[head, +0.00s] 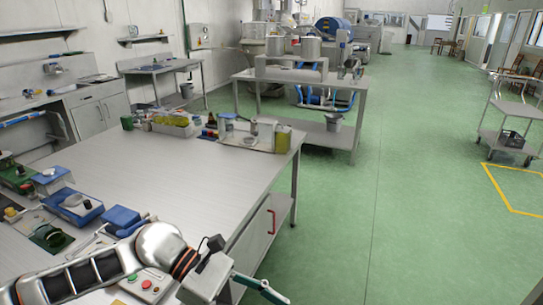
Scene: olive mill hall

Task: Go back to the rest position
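My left arm reaches in from the bottom left over the near corner of the long grey worktable (185,165). My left gripper (262,290) is at the bottom edge, beside the table's right edge and over the green floor. A teal finger part shows, but I cannot tell whether the gripper is open or shut. I see nothing held in it. My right gripper is not in view.
Blue trays (72,204) and a control box with red and green buttons (148,284) lie near my arm. Bottles and containers stand at the table's far end. A steel trolley (508,112) stands at right. The green floor (400,200) between is clear.

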